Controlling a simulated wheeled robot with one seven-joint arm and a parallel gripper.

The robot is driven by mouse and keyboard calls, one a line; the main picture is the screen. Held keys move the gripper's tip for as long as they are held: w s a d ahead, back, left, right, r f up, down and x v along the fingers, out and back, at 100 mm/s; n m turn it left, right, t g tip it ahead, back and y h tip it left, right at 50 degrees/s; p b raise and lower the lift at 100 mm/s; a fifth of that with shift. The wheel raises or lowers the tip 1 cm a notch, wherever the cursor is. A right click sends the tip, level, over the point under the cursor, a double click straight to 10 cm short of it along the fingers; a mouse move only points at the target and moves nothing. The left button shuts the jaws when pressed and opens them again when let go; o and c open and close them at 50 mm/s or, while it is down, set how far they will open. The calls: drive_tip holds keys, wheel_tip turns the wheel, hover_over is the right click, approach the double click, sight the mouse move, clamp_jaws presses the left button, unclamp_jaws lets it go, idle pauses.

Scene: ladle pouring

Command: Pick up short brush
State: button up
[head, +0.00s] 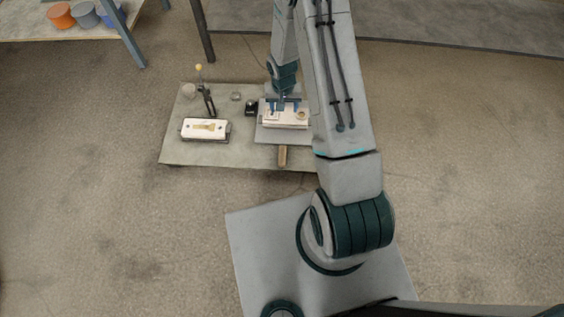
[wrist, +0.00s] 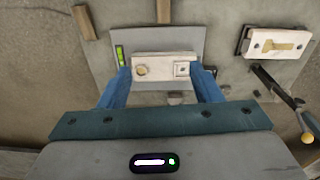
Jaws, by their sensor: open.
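I cannot make out a short brush for certain in either view. A wooden bar (head: 282,157) sticks out at the front edge of the grey plate (head: 268,135); it also shows at the top of the wrist view (wrist: 164,11), and I cannot tell whether it is a brush handle. My gripper (head: 283,102) is open above a white block (head: 284,117) on that plate. In the wrist view, the blue fingers of my gripper (wrist: 160,74) lie to either side of the white block (wrist: 155,67), which has a round recess and a small square mark. Contact is unclear.
A second white block (head: 204,129) with a tan shape lies on the left of the low table (head: 190,157). Behind it stands a dark lever with a yellow knob (head: 199,67). A small black object (head: 251,108) is beside the plate. Coloured pots (head: 60,15) stand far left.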

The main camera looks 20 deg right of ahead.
drive_tip(key=b, duration=0.7)
hover_over(283, 155)
drive_tip(key=shift+m+g+y, duration=0.3)
wheel_tip(283, 155, down, 26)
drive_tip(key=shift+s+f, duration=0.1)
drive_tip(key=shift+s, duration=0.05)
drive_tip(key=shift+a+f+b, duration=0.1)
drive_tip(key=shift+f+b, duration=1.3)
drive_tip(key=shift+f, duration=1.55)
drive_tip(key=shift+r, duration=0.1)
drive_tip(key=c, duration=1.2)
drive_tip(key=shift+o, duration=0.2)
